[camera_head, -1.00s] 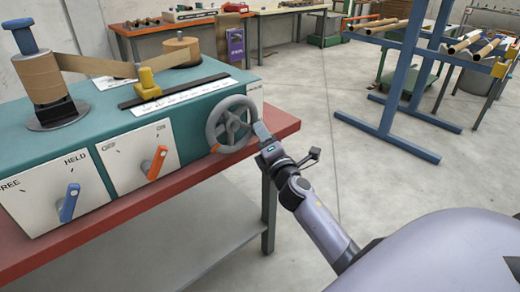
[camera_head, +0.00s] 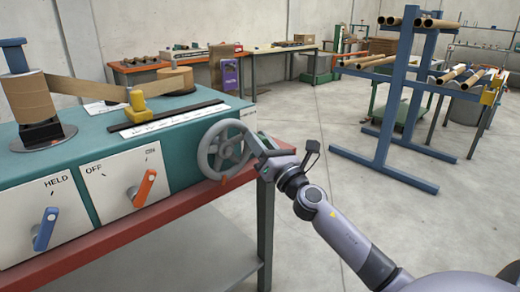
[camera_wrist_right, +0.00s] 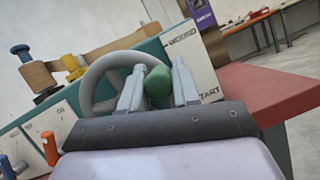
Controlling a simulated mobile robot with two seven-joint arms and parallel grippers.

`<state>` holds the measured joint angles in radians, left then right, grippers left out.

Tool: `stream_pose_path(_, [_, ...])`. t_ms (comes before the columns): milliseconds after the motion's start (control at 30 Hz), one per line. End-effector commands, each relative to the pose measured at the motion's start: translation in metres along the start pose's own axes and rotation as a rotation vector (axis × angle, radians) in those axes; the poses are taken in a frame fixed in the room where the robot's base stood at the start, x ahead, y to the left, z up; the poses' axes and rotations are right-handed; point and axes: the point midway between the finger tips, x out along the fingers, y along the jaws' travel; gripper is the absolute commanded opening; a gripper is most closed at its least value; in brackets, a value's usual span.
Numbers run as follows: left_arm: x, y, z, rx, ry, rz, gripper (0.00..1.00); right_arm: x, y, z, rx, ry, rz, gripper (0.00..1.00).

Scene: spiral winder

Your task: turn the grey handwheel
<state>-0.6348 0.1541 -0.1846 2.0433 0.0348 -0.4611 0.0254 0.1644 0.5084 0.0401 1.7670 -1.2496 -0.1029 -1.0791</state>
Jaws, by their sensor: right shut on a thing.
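The grey handwheel (camera_head: 206,163) is on the right end of the teal machine's front. It also shows in the right wrist view (camera_wrist_right: 92,82), partly hidden behind the fingers. A green handle (camera_wrist_right: 158,86) stands out from the wheel's right side towards the wrist camera. My right gripper (camera_head: 258,146) is at the wheel's right side, its fingers around the handle. In the right wrist view the two grey fingers (camera_wrist_right: 159,76) stand on both sides of the green handle and hold it. My left gripper is out of view.
The blue lever (camera_head: 46,229) and orange lever (camera_head: 144,188) stand out from the front panels left of the wheel. The red bench edge (camera_head: 120,225) runs beneath. A blue rack (camera_head: 391,100) with brown tubes stands at right; open floor lies between.

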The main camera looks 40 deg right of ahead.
Motion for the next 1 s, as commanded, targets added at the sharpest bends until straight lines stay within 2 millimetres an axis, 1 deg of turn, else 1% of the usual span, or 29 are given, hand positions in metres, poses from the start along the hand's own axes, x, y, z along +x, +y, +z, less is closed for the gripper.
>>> stream_pose_path(267, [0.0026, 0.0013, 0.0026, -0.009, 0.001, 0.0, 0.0, 0.0016, 0.003, 0.0041, -0.069, -0.001, 0.029, 0.0])
stream_pose_path(733, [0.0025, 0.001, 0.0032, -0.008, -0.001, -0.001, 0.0, 0.002, 0.0037, 0.005, -0.076, -0.001, 0.032, 0.0])
stream_pose_path(767, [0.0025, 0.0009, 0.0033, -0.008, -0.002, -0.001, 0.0, 0.002, 0.0037, 0.005, -0.076, -0.001, 0.032, 0.41])
stream_pose_path(800, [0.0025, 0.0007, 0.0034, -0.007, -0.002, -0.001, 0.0, 0.002, 0.0037, 0.005, -0.076, -0.001, 0.032, 0.52])
stream_pose_path(1000, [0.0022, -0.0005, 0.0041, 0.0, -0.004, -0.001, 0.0, 0.0019, 0.0035, 0.0047, -0.075, -0.001, 0.032, 0.52])
